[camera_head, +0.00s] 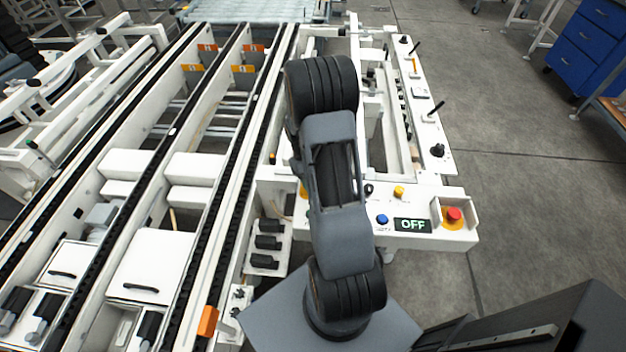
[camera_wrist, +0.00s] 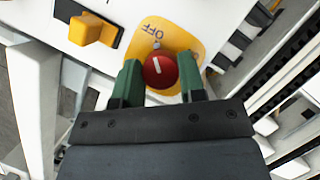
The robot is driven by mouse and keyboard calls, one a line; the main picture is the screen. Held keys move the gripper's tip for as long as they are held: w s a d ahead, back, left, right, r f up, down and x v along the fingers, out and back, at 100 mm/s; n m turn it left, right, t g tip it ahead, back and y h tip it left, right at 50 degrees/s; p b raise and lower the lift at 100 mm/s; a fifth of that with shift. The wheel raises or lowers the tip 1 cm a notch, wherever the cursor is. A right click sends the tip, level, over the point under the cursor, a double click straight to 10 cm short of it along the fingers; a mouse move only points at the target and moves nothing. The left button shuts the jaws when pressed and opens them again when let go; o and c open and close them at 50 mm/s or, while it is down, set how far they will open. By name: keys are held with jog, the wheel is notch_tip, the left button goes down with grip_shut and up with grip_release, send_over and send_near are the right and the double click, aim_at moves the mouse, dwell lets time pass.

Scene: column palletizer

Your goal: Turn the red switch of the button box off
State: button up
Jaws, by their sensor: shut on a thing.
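The red switch (camera_wrist: 160,71) is a round knob with a short white mark, set on a yellow plate (camera_wrist: 172,36) with the label OFF above it in the wrist view. The white mark slants slightly right of straight up, roughly toward the label side. My gripper (camera_wrist: 160,77) has its green fingers shut on the red switch, one on each side. In the head view my arm hides the switch and my gripper. The button box (camera_head: 432,241) shows there with a small display (camera_head: 412,225) reading OFF.
The box also carries a blue button (camera_head: 382,219), a yellow switch (camera_head: 399,192) and a red emergency stop (camera_head: 454,214) in a white guard. A yellow block (camera_wrist: 88,29) sits close to the switch in the wrist view.

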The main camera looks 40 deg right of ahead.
dwell(0.4)
jog(key=o, duration=0.9)
jog(key=v, duration=1.3)
jog(key=shift+r, duration=0.4)
